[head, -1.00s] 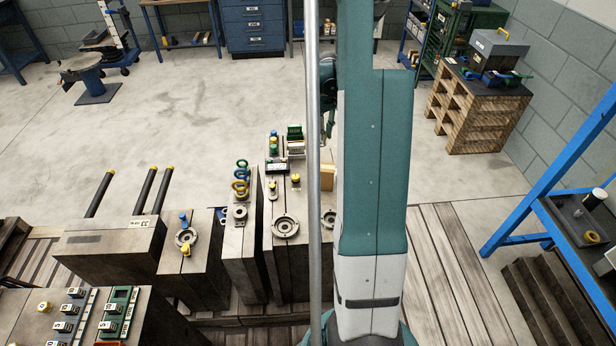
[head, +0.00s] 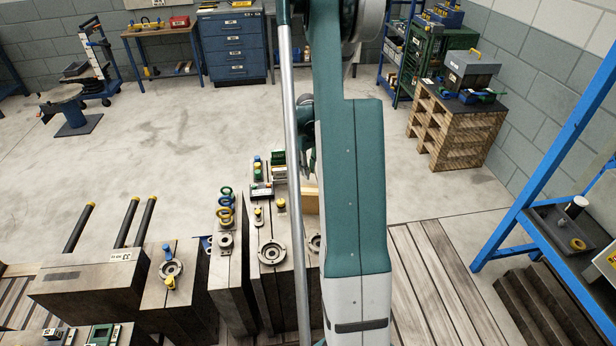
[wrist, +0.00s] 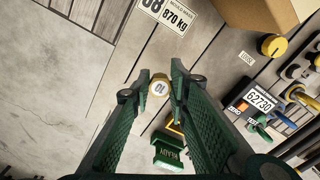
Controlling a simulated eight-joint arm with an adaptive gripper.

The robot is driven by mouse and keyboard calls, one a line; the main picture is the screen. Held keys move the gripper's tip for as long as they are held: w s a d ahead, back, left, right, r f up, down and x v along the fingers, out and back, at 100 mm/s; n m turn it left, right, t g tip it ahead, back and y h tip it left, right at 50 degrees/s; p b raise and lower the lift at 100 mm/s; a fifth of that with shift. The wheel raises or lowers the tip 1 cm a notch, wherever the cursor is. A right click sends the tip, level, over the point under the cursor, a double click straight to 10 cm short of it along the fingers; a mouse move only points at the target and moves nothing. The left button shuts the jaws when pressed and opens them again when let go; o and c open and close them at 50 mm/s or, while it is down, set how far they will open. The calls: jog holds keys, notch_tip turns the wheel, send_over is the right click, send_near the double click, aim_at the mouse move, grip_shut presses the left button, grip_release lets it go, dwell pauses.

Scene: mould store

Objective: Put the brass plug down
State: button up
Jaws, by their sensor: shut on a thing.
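In the wrist view the two green fingers of my gripper (wrist: 152,86) are closed on the brass plug (wrist: 159,88), a small round piece with a brass-coloured side and a pale numbered top. It is held at the fingertips over the grey mould tops; I cannot tell whether it touches anything below. In the head view my gripper (head: 307,150) is partly behind my teal arm, and the plug cannot be made out there.
A yellow-topped knob (wrist: 274,46) stands on the mould at right in the wrist view, near a cardboard-coloured box (wrist: 260,18). A green block (wrist: 168,152) with lettering lies below the fingers. Mould blocks (head: 225,275) with rings and eyebolts stand left of my arm.

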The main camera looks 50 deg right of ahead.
jog(key=shift+f+b, duration=0.4)
jog(key=shift+f, duration=1.45)
jog(key=shift+f, duration=0.15)
jog(key=o, duration=0.9)
notch_tip(320, 180, up, 12)
jog(key=shift+r+p, duration=0.2)
jog(key=shift+p, duration=0.9)
